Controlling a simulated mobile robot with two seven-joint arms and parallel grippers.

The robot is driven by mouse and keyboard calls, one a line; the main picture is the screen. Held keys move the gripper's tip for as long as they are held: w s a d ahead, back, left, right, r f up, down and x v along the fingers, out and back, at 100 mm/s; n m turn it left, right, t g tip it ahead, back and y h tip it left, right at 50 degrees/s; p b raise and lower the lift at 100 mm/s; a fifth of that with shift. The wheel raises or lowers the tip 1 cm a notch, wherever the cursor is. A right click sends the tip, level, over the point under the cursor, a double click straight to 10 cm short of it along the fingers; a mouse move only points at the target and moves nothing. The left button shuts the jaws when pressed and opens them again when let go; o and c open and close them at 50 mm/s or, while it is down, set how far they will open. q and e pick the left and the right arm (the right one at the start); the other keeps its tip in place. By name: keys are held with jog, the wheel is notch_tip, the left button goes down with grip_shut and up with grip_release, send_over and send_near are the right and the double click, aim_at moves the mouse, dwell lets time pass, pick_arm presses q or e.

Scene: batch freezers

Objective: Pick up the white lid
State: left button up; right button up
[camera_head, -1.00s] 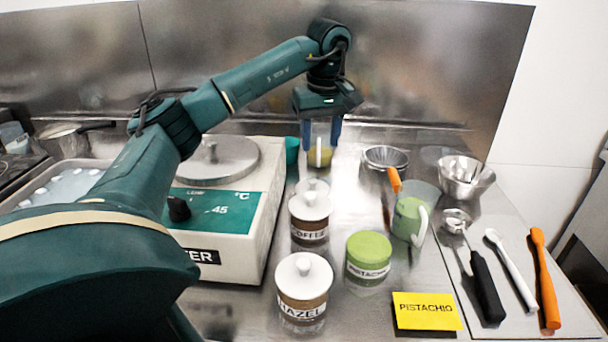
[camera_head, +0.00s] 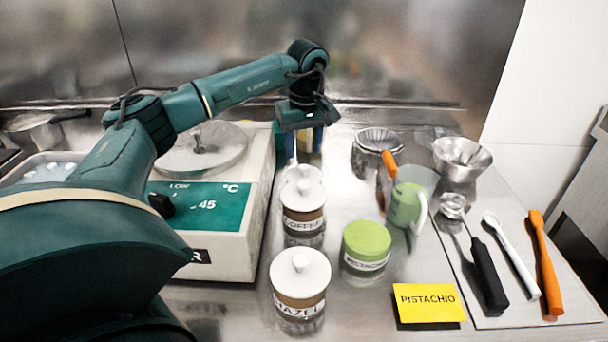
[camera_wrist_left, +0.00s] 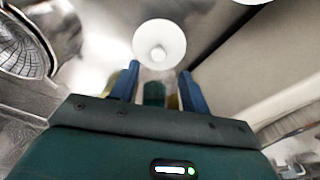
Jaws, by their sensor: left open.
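White lids with round knobs sit on the jars: one on the hazel jar (camera_head: 299,268), one on the coffee jar (camera_head: 303,196), and a partly hidden one (camera_head: 299,172) just behind the coffee jar. My left gripper (camera_head: 304,150) points down at the back of the counter, behind these jars, its blue fingers apart. In the left wrist view a round white lid (camera_wrist_left: 158,43) lies just beyond the open fingertips (camera_wrist_left: 159,72), not touched; I cannot tell for sure which jar it covers. My right gripper is not in view.
The white machine (camera_head: 215,265) stands close left of the jars. A green pistachio jar (camera_head: 366,246), a green jug (camera_head: 405,205), metal bowls (camera_head: 461,160) and a yellow card (camera_head: 429,303) are on the right. Utensils lie on a board at far right.

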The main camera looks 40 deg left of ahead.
aim_at(304, 166)
pick_arm(q)
jog(key=f, duration=0.5)
jog(key=shift+w, duration=0.2)
jog(key=shift+c, duration=0.6)
jog(key=shift+r, duration=0.1)
grip_shut()
